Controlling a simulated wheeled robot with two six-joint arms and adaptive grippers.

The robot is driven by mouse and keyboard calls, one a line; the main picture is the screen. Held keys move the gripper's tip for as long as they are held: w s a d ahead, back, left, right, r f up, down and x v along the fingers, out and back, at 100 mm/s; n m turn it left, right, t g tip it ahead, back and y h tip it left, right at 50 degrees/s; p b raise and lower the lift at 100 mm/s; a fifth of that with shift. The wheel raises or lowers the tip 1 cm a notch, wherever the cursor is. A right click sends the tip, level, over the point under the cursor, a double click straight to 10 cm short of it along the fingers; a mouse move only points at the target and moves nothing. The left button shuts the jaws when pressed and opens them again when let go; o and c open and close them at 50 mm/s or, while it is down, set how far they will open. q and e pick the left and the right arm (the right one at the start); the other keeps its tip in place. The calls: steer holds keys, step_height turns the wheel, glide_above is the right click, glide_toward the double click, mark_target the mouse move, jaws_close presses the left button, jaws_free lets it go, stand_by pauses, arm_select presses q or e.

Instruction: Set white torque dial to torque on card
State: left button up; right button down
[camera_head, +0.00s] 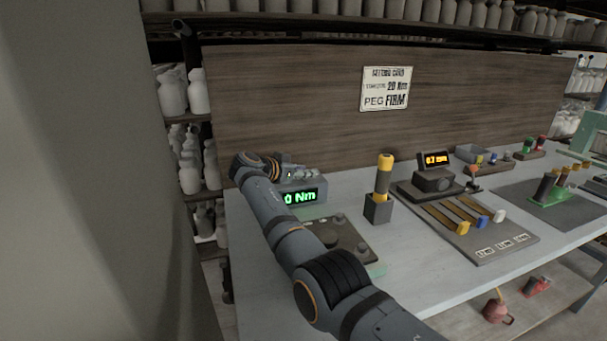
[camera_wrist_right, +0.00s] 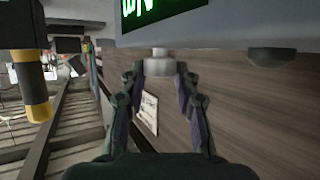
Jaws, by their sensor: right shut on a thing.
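The setting card (camera_head: 385,89) on the wooden back panel reads torque 20 Nm and peg FIRM. The torque box has a green display (camera_head: 300,197); a 0 and Nm show, and my right arm covers what lies to their left. In the right wrist view the display (camera_wrist_right: 160,10) shows only in part, upside down. There the white dial (camera_wrist_right: 160,63) is between the fingertips of my right gripper (camera_wrist_right: 161,76), which is shut on it. In the head view the dial cannot be made out behind my wrist. My left gripper is not in view.
A yellow-and-black driver stands in a holder (camera_head: 378,209) right of the box. Further right are a gauge with orange digits (camera_head: 436,160) and a dark tray (camera_head: 480,232) with several coloured-ended tools. A dark plate (camera_head: 345,240) lies beside my forearm.

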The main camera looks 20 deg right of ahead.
steer(key=shift+f, duration=0.2)
steer(key=c, duration=1)
jaws_free()
steer(key=shift+r, duration=0.1)
step_height(320, 180, up, 10)
steer(key=shift+f, duration=0.1)
